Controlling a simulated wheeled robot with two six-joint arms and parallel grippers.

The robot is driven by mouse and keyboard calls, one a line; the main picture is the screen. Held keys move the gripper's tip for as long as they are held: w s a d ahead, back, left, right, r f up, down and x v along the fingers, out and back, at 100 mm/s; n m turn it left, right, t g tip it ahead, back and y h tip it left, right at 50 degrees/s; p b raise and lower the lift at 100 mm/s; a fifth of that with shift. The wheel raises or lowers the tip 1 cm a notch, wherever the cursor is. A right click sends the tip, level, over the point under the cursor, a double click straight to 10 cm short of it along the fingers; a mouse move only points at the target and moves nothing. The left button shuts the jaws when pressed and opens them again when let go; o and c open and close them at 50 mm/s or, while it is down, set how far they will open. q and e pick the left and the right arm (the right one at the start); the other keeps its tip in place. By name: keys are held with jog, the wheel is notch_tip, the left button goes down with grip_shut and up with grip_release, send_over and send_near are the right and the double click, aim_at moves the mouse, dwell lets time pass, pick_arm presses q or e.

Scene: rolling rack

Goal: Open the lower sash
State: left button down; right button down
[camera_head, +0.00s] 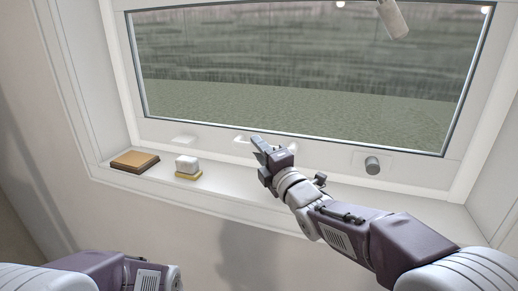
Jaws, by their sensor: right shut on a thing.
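The window's lower sash (330,150) spans the view, with a white bottom rail under the glass, close above the sill. I cannot tell whether there is a gap beneath it. A white handle (241,140) is on the rail near the middle. My right gripper (257,143) is at this handle, shut on it; its fingers partly hide the handle. A small pale fitting (183,140) sits left of it on the rail. My left gripper is out of view; only part of my left arm shows at the bottom left.
On the left of the sill (225,182) lie a brown flat block (135,160) and a white block (186,164) on a yellowish base. A grey round knob (372,165) is right of my gripper. A pale cylinder (393,18) shows at the top right.

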dwell(0.8)
jog(key=p, duration=1.3)
send_near(261, 52)
jog(key=w+a, duration=0.1)
jog(key=w+a+r, duration=0.1)
jog(key=a, duration=0.1)
jog(key=a+r, duration=0.1)
jog(key=a, duration=0.1)
jog(key=shift+w+r, duration=0.1)
jog(key=shift+w, duration=0.3)
jog(key=c, duration=1.3)
grip_release()
jog(key=shift+o, duration=0.2)
jog(key=b+v, duration=0.2)
jog(key=v, duration=0.7)
jog(key=shift+b, duration=0.3)
